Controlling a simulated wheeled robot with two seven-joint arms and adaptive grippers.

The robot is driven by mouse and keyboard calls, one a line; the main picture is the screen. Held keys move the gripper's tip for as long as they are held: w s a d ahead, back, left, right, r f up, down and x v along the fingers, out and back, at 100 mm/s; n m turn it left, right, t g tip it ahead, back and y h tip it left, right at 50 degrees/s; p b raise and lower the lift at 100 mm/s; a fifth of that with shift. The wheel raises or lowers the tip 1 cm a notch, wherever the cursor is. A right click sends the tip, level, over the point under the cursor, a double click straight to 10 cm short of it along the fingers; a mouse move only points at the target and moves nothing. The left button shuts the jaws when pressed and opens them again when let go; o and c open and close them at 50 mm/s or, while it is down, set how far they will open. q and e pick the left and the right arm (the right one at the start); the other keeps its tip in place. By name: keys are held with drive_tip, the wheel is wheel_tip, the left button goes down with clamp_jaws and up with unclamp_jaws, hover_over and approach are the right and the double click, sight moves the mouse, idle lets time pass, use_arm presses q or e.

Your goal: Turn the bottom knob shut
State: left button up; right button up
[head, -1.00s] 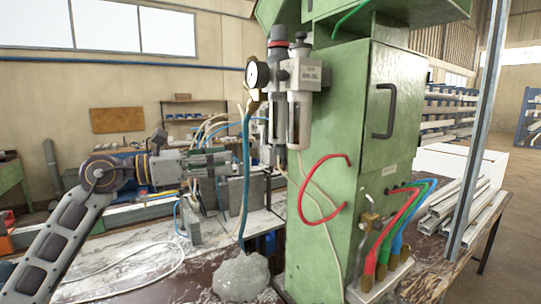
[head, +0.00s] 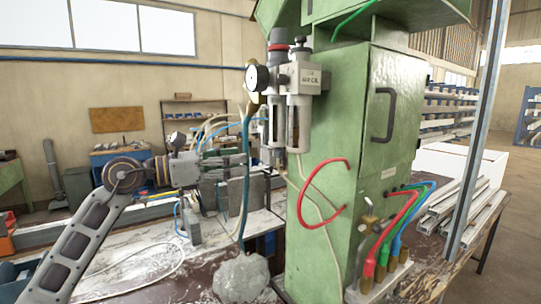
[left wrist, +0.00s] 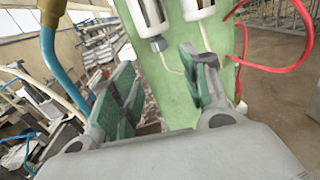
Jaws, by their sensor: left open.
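The filter and regulator unit (head: 300,78) hangs on the left side of the green machine, with a red and dark knob on top and two clear bowls (head: 300,122) below. A small dark knob (left wrist: 158,43) shows under one bowl in the left wrist view. A brass valve (head: 368,221) sits low on the machine; I cannot tell which is the bottom knob meant. My left gripper (head: 247,167) is open and empty, left of the bowls and near their lower ends. In the left wrist view its green-padded fingers (left wrist: 157,66) point toward the bowls, apart from the small knob. My right gripper is out of view.
A blue hose (head: 246,170) hangs close by the left gripper. A pale tube runs below the bowls, and a red hose (head: 302,190) loops from the green machine (head: 340,160). A pressure gauge (head: 257,77) sticks out left. Metal profiles (head: 465,215) lie at right.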

sight(278, 153)
use_arm(q)
drive_tip(key=p+x, duration=0.3)
drive_tip(key=x, duration=0.7)
drive_tip(key=shift+d, duration=0.2)
drive_tip(key=shift+c, duration=0.5)
clamp_jaws()
drive_tip(key=shift+s+n+t+y+p, duration=0.1)
drive_tip(key=shift+n+t+y+p, duration=0.5)
drive_tip(key=shift+n+t, duration=0.25)
drive_tip(key=shift+s+d+f+n+t+y, duration=0.1)
drive_tip(key=shift+n+t+y, duration=0.3)
drive_tip(key=shift+t, duration=0.15)
drive_tip(key=shift+s+d+f+n+t+y, duration=0.1)
drive_tip(key=shift+n+t+y, duration=0.25)
drive_tip(key=shift+t, duration=0.15)
drive_tip(key=shift+r, duration=0.1)
drive_tip(key=shift+o, duration=0.5)
unclamp_jaws()
drive_tip(key=shift+r, duration=0.1)
